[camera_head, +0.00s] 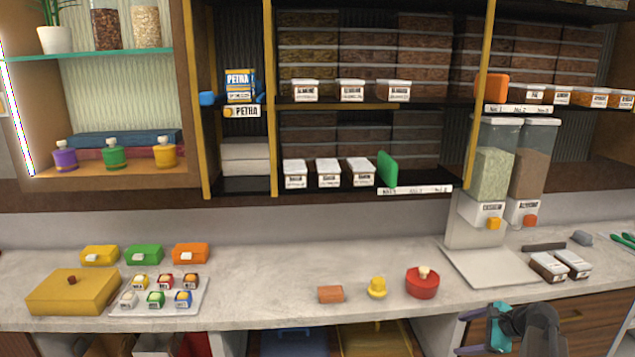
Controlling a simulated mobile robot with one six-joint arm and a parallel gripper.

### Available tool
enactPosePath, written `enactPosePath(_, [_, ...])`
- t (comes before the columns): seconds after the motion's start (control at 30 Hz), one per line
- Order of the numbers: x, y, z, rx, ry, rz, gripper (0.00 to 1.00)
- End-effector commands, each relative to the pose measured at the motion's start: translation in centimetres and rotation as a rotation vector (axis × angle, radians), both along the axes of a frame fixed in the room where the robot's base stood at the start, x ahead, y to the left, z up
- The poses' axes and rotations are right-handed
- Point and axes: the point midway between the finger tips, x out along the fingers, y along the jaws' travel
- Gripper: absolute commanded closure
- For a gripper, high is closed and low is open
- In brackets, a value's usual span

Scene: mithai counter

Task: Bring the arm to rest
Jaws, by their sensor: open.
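My gripper (487,330) is at the lower right, in front of the counter's front edge, with teal and grey parts showing. It is open, and nothing is seen between its jaws. My dark arm link (537,328) runs down out of the picture beside it. The gripper appears apart from the things on the counter; its exact distance from the counter edge is hard to tell.
The counter (260,295) holds a red round container (422,284), a yellow knobbed piece (377,289), an orange-brown block (331,294) and a yellow box (72,293). Dispensers (494,175) and dark-filled tubs (549,267) stand right. Shelves (350,105) hang above.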

Motion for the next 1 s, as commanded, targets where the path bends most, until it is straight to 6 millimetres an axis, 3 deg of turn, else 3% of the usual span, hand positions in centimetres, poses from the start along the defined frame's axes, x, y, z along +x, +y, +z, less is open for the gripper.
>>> enactPosePath(0.03, [-0.6, 1.8, -2.3, -0.021, 0.020, 0.048, 0.27])
enactPosePath(0.1, [-1.4, 3.8, -4.9, -0.054, 0.041, 0.115, 0.27])
enactPosePath(0.27, [-3.7, 8.1, -10.6, -0.125, 0.088, 0.274, 0.27])
enactPosePath(0.5, [-8.4, 14.1, -18.3, -0.221, 0.152, 0.532, 0.27])
enactPosePath(0.77, [-14.8, 19.6, -25.4, -0.304, 0.208, 0.833, 0.27])
enactPosePath(1.0, [-21.7, 23.4, -30.9, -0.362, 0.252, 1.129, 0.27])
